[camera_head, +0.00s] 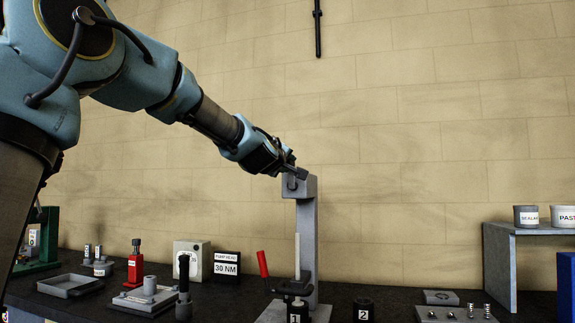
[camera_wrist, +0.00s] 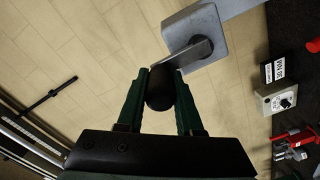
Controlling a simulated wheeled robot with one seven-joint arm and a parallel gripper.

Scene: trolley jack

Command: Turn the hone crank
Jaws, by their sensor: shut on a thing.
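The hone stand (camera_head: 306,230) is a grey upright column with a head block (camera_head: 299,185) at its top. In the wrist view the head block (camera_wrist: 196,30) carries a flat metal crank arm (camera_wrist: 183,57) that ends in a dark round crank knob (camera_wrist: 160,90). My gripper (camera_head: 290,165) is at the top of the stand, beside the head block. In the wrist view my gripper (camera_wrist: 163,88) has its two green fingers on either side of the knob, shut on it. The crank is mostly hidden by my gripper in the head view.
A red-handled clamp (camera_head: 262,264) and a block marked 1 (camera_head: 295,312) stand at the column's foot. A block marked 2 (camera_head: 364,310), a 30 NM sign (camera_head: 227,267), a red bottle jack (camera_head: 135,265) and a grey shelf (camera_head: 500,262) are around it. Space above the bench is free.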

